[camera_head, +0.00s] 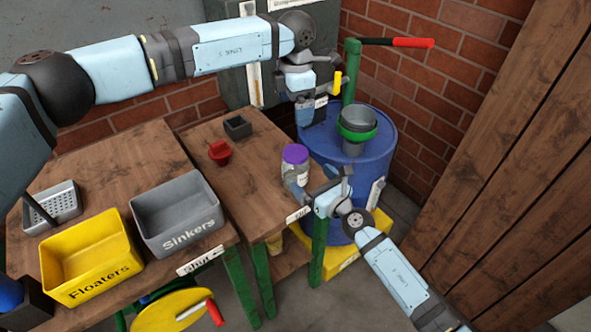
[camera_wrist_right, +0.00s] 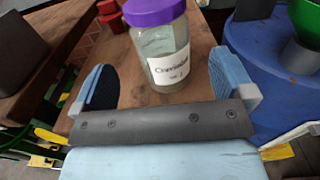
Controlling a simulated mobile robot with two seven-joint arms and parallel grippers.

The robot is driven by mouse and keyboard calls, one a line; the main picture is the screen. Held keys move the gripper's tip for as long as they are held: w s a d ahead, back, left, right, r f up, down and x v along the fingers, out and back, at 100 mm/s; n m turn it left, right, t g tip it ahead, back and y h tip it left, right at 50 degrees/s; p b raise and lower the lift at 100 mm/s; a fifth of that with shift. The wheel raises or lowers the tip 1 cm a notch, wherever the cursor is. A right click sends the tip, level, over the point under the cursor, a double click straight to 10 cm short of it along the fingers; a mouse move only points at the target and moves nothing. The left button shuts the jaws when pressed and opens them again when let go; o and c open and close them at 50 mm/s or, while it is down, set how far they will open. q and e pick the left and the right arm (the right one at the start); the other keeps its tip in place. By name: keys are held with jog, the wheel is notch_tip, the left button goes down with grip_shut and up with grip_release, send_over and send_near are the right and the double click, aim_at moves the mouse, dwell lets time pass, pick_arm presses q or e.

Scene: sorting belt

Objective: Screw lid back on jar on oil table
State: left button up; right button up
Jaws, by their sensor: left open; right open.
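A clear glass jar (camera_head: 296,178) with a white label stands upright near the right edge of the small wooden table (camera_head: 215,137). A purple lid (camera_head: 295,153) sits on its mouth; whether it is threaded tight I cannot tell. In the right wrist view the jar (camera_wrist_right: 164,55) and part of the lid (camera_wrist_right: 153,11) show. My right gripper (camera_head: 315,187) is open at the jar, its fingers on either side with visible gaps. My left gripper (camera_head: 310,112) is open and empty, above and beyond the jar near the blue drum; its fingertips are partly hidden.
A blue drum (camera_head: 335,175) with a green funnel (camera_head: 357,125) and a red-handled pump (camera_head: 400,42) stands close right of the table. Yellow (camera_head: 90,285) and grey (camera_head: 180,245) bins stand on the other table.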

jog(key=v, duration=0.6)
jog(key=shift+s+d, duration=0.1)
dwell(0.3)
